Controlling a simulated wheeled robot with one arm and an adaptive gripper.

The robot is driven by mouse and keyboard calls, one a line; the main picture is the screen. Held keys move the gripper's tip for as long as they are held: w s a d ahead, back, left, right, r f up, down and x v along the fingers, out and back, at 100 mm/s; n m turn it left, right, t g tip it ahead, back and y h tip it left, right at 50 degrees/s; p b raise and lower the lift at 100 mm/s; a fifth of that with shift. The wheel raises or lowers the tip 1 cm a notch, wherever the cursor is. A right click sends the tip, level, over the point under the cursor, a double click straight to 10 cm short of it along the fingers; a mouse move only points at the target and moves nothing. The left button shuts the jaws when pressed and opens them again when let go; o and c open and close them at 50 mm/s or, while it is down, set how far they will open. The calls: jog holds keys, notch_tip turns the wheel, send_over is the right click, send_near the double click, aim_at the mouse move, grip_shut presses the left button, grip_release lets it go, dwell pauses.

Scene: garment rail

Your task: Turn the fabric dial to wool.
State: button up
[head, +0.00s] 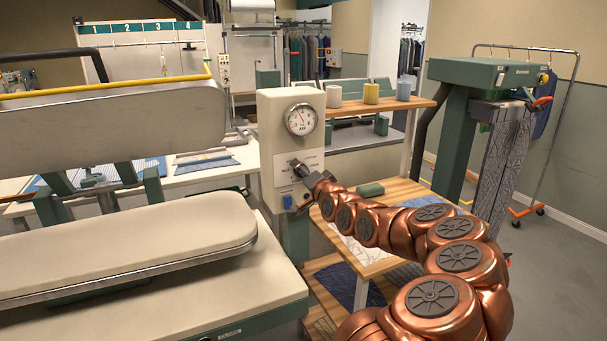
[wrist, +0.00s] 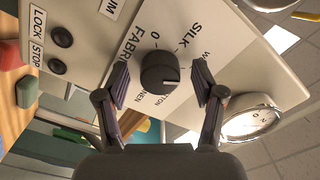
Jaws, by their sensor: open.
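My gripper (wrist: 162,84) is open, one finger on each side of the dial, with gaps between the pads and the knob. In the head view my gripper (head: 300,172) is at the panel below the gauge and hides the dial.
A round gauge (head: 301,119) sits above the dial. Below are dark buttons (wrist: 62,36) labelled LOCK and STOP. A padded pressing board (head: 130,245) stands on the left. A wooden table (head: 400,190) with a green block (head: 370,190) is on the right.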

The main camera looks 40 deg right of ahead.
jog(key=shift+s, duration=0.1)
jog(key=v, duration=1.2)
dwell(0.5)
jog(key=shift+a, duration=0.15)
dwell(0.5)
jog(key=w+a+f+n+g+y, duration=0.1)
jog(key=w+a+f+n+y, duration=0.15)
jog(key=a, duration=0.35)
jog(key=w+a+f+n+g+y, duration=0.2)
jog(key=a+f, duration=0.1)
jog(key=a, duration=0.3)
jog(key=s+a+f+n+g+y, duration=0.1)
jog(key=s+a+f+n+g, duration=0.15)
jog(key=a, duration=0.55)
jog(key=s+a+f+n+g+y, duration=0.2)
jog(key=s+a+f+g, duration=0.15)
jog(key=a, duration=0.35)
jog(key=s+a+n+g+h, duration=0.1)
jog(key=s+a+g, duration=0.4)
jog(key=s, duration=0.8)
jog(key=s+a+n+g, duration=0.4)
jog(key=s+a, duration=0.3)
jog(key=s, duration=0.6)
jog(key=shift+a+f+n+g+h, duration=0.3)
jog(key=shift+a+f+g+h, duration=0.05)
jog(key=shift+a+f+g, duration=0.05)
